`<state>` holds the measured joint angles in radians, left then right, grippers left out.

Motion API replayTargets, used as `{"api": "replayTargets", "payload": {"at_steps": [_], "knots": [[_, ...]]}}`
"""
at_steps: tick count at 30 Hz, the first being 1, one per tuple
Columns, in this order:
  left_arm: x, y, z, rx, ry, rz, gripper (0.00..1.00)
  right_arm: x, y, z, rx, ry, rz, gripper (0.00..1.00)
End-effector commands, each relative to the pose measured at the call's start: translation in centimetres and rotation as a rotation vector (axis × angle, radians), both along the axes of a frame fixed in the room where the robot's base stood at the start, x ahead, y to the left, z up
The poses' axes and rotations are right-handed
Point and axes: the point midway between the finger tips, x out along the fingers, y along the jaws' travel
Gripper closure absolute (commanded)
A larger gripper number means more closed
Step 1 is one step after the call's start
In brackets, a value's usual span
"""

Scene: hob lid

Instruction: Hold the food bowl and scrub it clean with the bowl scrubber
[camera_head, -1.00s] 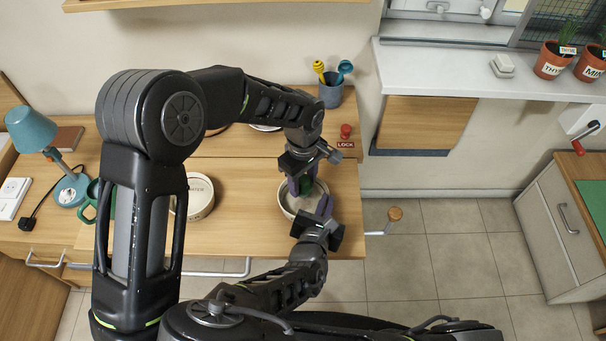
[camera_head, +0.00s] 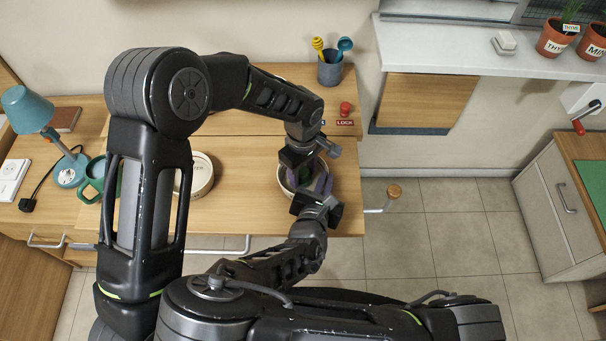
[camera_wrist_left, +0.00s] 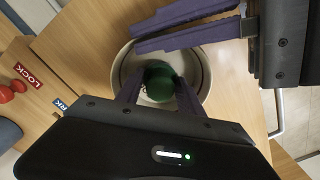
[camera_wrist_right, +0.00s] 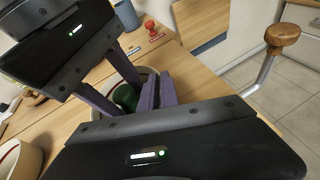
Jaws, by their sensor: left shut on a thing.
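A pale round bowl (camera_head: 284,184) stands near the table's right edge, partly hidden by both grippers; its rim (camera_wrist_left: 117,69) shows in the left wrist view. My left gripper (camera_wrist_left: 158,88) is shut on the green scrubber (camera_wrist_left: 160,76), which is down inside the bowl. The scrubber is dark green and rounded in the right wrist view (camera_wrist_right: 126,97). My right gripper (camera_wrist_right: 160,80) is at the bowl's rim, with its purple fingers close together. I cannot tell whether they are closed on the rim.
A second pale bowl (camera_head: 202,176) with dark lettering stands left of the first. A green mug (camera_head: 92,178) and a blue lamp (camera_head: 32,110) are farther left. A utensil cup (camera_head: 330,72) and a red knob (camera_head: 345,108) stand behind. The table's right edge is close.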

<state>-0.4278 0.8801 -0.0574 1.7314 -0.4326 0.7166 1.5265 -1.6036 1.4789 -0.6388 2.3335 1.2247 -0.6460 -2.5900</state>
Motion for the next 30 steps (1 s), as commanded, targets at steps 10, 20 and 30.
{"api": "replayTargets", "payload": {"at_steps": [10,20,30], "knots": [[1.6,0.1,2.5,-0.001,-0.004,0.001,0.88,-0.1,0.0,-0.3,-0.001,0.007,0.000,1.00],[1.6,0.1,5.5,-0.001,-0.004,0.001,0.88,-0.1,0.0,-0.2,-0.001,0.005,0.001,1.00],[1.5,0.1,7.9,-0.001,-0.002,0.000,0.88,-0.1,0.0,-0.2,-0.001,0.005,0.001,1.00]]}}
